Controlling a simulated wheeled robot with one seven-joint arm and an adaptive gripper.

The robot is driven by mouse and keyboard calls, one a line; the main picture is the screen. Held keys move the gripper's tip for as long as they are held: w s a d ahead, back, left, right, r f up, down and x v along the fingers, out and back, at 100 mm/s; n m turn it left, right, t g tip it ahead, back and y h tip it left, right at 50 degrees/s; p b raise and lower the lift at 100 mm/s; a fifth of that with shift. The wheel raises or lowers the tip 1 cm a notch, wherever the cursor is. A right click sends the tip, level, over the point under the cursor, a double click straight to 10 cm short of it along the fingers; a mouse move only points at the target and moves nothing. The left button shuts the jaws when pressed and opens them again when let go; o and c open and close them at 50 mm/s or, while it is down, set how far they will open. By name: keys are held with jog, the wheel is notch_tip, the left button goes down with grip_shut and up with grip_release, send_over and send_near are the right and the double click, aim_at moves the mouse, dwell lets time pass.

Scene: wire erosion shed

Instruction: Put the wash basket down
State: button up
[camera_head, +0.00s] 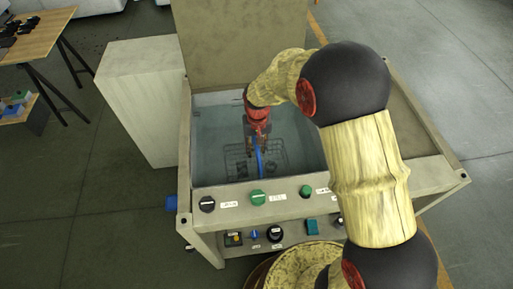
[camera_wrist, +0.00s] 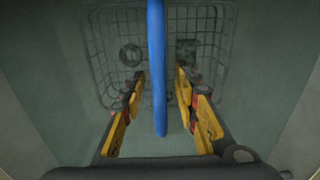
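The wash basket (camera_head: 232,170) is a dark wire basket with a blue handle (camera_head: 259,160), inside the tank. The wrist view shows its wire grid (camera_wrist: 105,45) and the blue handle (camera_wrist: 157,60) running down the middle of the picture. A ring-shaped part (camera_wrist: 131,55) and a dark square part (camera_wrist: 187,50) lie in the basket. My gripper (camera_head: 257,150) reaches down over the basket. In the wrist view its fingers (camera_wrist: 160,80) stand apart on either side of the handle, with a visible gap on both sides. Whether the basket touches the tank floor is hard to tell.
The tank (camera_head: 205,120) has walls all around and a raised lid (camera_head: 240,40) behind. A front panel (camera_head: 235,199) carries knobs and buttons. A pale cabinet (camera_head: 138,95) stands at left, and a wooden table (camera_head: 35,38) farther left. Floor at right is clear.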

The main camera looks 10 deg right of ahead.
notch_tip(320, 180, up, 12)
jog(key=p, duration=0.3)
dwell(0.3)
jog(key=s+d+r+t, duration=0.1)
jog(key=s+d+r, duration=0.1)
jog(key=r, duration=0.3)
jog(key=s+d+r+t, duration=0.1)
jog(key=s+d+r, duration=0.15)
jog(key=r, duration=0.35)
jog(key=s+d+r+t, duration=0.1)
jog(key=s+d+r, duration=0.2)
jog(key=s, duration=0.7)
jog(key=s+d+r+t, duration=0.2)
jog(key=s+r, duration=0.4)
jog(key=s, duration=0.4)
jog(key=shift+d+r+t, duration=0.3)
jog(key=shift+d+r, duration=0.05)
jog(key=shift+d, duration=0.25)
jog(key=shift+w, duration=0.1)
